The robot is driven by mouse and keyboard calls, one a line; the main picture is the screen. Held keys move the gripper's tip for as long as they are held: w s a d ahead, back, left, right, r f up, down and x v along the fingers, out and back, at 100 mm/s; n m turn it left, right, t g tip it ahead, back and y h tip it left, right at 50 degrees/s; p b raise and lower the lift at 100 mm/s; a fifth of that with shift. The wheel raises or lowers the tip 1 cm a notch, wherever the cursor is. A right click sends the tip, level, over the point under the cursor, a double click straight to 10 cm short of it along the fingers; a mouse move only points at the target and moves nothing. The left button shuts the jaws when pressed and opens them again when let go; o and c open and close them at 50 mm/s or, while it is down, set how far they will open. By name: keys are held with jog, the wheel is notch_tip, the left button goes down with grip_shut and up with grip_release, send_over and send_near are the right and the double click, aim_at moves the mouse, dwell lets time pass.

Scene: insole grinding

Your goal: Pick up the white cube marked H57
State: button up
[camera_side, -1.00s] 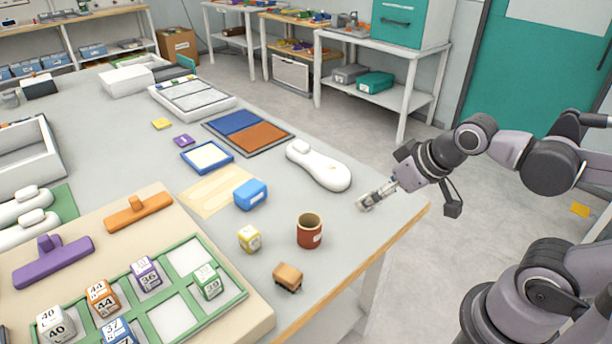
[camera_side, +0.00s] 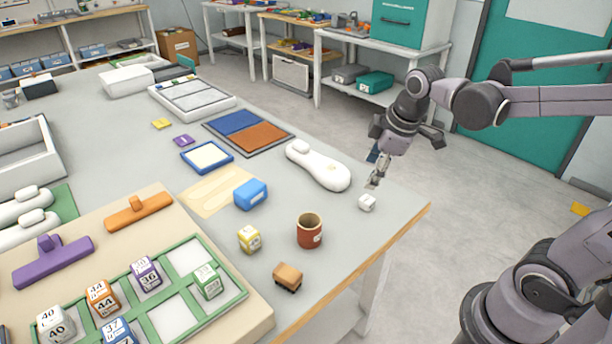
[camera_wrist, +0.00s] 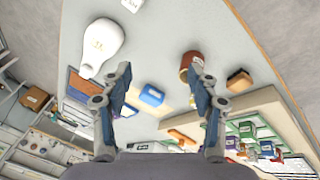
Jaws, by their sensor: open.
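A small white cube (camera_side: 367,202) sits on the grey table near its right edge. Its marking is too small to read. In the wrist view a white block, apparently this cube (camera_wrist: 133,5), is cut off at the top edge. My gripper (camera_side: 374,182) points down just above and slightly right of the cube in the side view. In the wrist view its two fingers are spread apart, and the gripper (camera_wrist: 161,68) is open with nothing between the fingertips.
A white shoe-shaped form (camera_side: 318,166) lies just left of my gripper. A brown mug (camera_side: 309,232), a blue block (camera_side: 250,195), a yellow cube (camera_side: 249,240) and a small brown block (camera_side: 288,277) stand farther left and nearer. A green-framed tray (camera_side: 234,300) holds several numbered cubes.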

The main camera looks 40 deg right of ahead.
jog(key=w+d+f+n+g, duration=0.2)
jog(key=w+d+n, duration=0.2)
jog(key=n, duration=0.1)
jog(key=n+g, duration=0.2)
jog(key=n, duration=0.3)
send_over(368, 198)
notch_tip(368, 198, down, 5)
jog(key=shift+y, duration=0.3)
jog(key=f, duration=0.4)
jog(key=shift+w+a+f, duration=0.15)
jog(key=shift+w, duration=0.05)
jog(key=shift+s+f, duration=0.15)
jog(key=shift+f, duration=1.45)
jog(key=shift+s+f, duration=0.1)
jog(key=shift+f, duration=1.45)
jog(key=c, duration=0.9)
